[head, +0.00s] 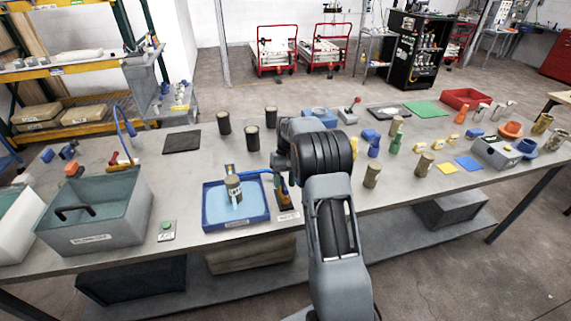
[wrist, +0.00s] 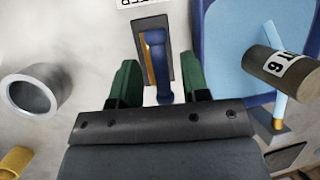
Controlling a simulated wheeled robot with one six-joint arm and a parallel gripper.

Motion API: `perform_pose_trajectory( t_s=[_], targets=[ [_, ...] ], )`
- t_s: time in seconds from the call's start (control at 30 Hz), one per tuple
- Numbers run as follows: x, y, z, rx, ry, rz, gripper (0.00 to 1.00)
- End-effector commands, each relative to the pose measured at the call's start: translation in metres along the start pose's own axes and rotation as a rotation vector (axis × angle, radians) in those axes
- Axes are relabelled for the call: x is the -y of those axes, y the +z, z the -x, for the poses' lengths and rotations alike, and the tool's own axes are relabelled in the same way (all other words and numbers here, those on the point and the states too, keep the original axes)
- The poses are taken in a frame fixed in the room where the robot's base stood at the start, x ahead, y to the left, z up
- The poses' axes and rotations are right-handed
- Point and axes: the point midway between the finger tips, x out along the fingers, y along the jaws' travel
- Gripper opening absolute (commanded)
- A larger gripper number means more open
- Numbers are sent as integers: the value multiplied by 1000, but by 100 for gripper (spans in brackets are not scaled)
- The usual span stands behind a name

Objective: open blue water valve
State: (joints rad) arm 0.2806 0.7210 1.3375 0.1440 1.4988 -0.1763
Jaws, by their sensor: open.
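The blue water valve (wrist: 157,65) shows in the wrist view as a blue lever with a yellow strip beside it, on a dark base plate. My gripper (wrist: 159,76) has two green fingers, open, one on each side of the blue lever. Gaps show between the lever and both fingers, and I see no contact. In the head view the valve (head: 284,187) stands at the right edge of the blue water tray (head: 207,207), and my arm hides much of the gripper.
A labelled cylinder (head: 233,187) stands in the tray by a light blue pipe; it also shows in the wrist view (wrist: 277,62). A grey hollow cylinder (wrist: 34,92) stands left of my gripper.

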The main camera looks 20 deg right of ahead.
Motion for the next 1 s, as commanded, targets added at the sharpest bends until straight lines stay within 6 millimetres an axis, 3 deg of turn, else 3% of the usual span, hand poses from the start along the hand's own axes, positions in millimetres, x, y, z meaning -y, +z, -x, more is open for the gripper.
perform_pose_trajectory(
  t_s=[0.5,0.7,1.0],
  targets=[
    [0,0,98,-3,1,0,42],
    [0,0,118,-1,0,1,42],
    [0,0,127,0,0,1,42]
  ],
)
